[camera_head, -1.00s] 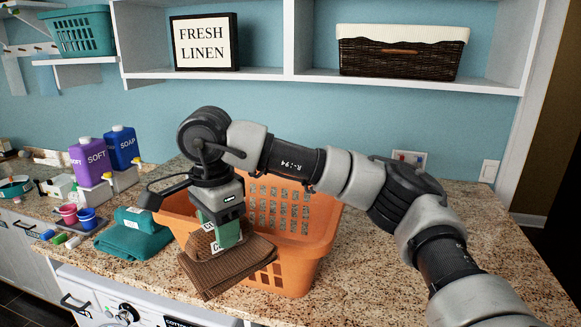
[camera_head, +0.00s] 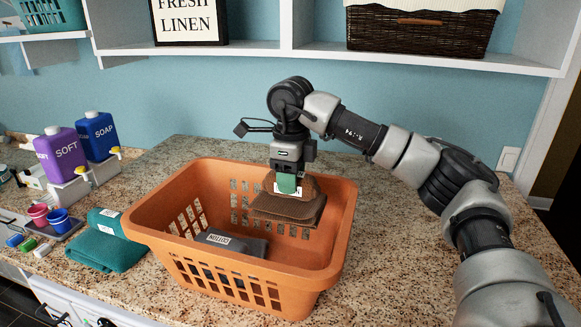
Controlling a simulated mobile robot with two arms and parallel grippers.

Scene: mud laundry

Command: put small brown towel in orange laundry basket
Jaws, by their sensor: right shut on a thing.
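The small brown towel (camera_head: 287,207) is folded and hangs from my right gripper (camera_head: 286,180), which is shut on its upper part. Gripper and towel are over the back right part of the orange laundry basket (camera_head: 235,275), within its rim in the picture. Whether the towel touches the basket's back wall I cannot tell. A dark grey folded cloth (camera_head: 232,242) with a white label lies inside the basket. My left gripper is not in view.
Folded teal towels (camera_head: 105,250) lie left of the basket. Purple (camera_head: 62,152) and blue (camera_head: 98,135) soap bottles stand on a white stand behind them, near pink and blue cups. The speckled counter right of the basket is clear. A shelf holds a wicker basket (camera_head: 420,30).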

